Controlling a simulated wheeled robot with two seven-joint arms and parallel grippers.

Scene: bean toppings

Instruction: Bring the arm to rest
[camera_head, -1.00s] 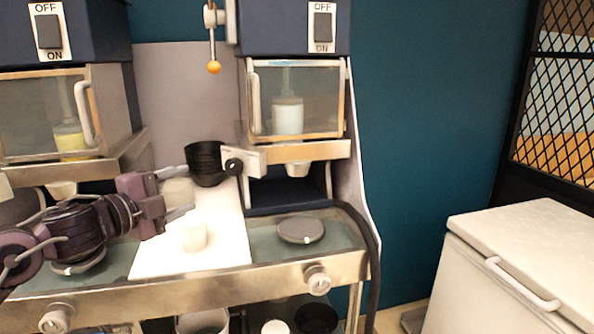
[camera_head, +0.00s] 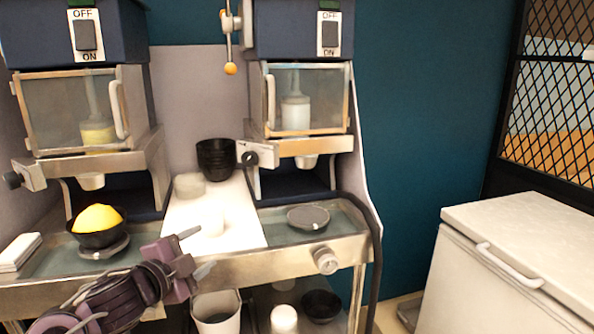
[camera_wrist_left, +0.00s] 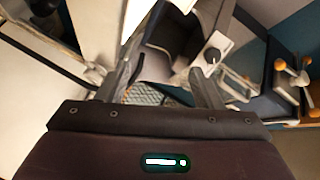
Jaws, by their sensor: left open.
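My left gripper (camera_head: 198,252) is open, with nothing between its fingers. It is in front of the steel counter edge (camera_head: 250,268), low and left of centre in the head view, with the arm coming up from the bottom left. Its two spread fingers also show in the left wrist view (camera_wrist_left: 165,88), empty. My right gripper is in neither view.
A black bowl with a yellow mound (camera_head: 98,219) sits on a round plate at left. A white chest (camera_head: 520,250) is at right. A grey container (camera_head: 217,313) sits below.

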